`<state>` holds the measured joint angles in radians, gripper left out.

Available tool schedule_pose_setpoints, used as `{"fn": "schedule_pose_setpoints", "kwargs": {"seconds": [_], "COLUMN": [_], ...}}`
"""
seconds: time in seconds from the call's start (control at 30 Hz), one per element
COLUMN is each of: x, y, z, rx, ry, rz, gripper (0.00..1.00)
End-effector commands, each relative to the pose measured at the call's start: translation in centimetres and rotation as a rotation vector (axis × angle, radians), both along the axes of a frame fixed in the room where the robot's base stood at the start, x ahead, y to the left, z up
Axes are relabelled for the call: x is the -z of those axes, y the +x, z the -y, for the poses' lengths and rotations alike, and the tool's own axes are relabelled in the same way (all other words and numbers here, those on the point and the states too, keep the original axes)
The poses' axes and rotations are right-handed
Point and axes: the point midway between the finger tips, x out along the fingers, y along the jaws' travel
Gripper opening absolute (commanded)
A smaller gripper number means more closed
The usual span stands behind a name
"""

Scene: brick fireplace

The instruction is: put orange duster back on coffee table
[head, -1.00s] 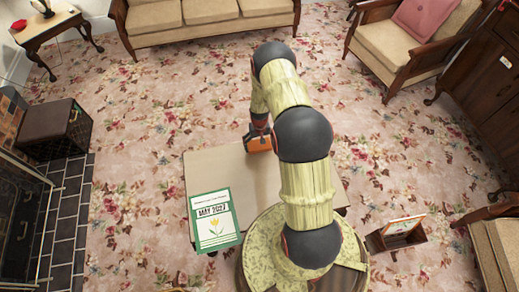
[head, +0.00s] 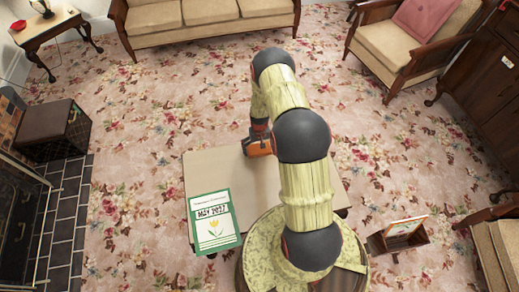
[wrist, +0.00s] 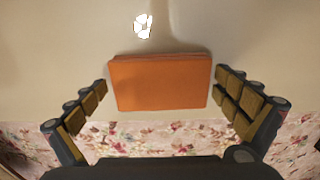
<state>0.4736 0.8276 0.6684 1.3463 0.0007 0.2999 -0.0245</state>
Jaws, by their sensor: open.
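The orange duster (wrist: 160,82) lies on the coffee table (wrist: 60,75) near its far edge in the wrist view, between my open fingers with a gap on each side. In the head view the duster (head: 260,149) shows as a small orange patch under my gripper (head: 258,138), on the beige coffee table (head: 215,172). In the wrist view my gripper (wrist: 160,100) has its two fingers spread wide, left and right of the duster, and neither appears to touch it. My arm hides part of the table in the head view.
A green and white calendar (head: 213,220) lies on the table's near left corner. A wooden rack (head: 398,236) stands on the floor to the right. A brown stool (head: 48,122), a sofa (head: 195,15) and an armchair (head: 415,40) stand farther off, with open carpet between.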

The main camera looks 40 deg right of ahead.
Motion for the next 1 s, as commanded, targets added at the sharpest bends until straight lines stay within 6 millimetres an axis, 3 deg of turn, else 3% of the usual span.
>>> {"fn": "schedule_pose_setpoints", "kwargs": {"seconds": [0.27,0.7,1.0], "x": [-1.3,-9.9,-12.8], "y": [0.1,0.0,0.2], "z": [0.0,0.0,0.0], "rx": [0.000,0.000,-0.003], "ry": [-0.001,0.000,-0.002], "rz": [0.002,0.001,0.004], "gripper": [1.00,1.00,1.00]}}
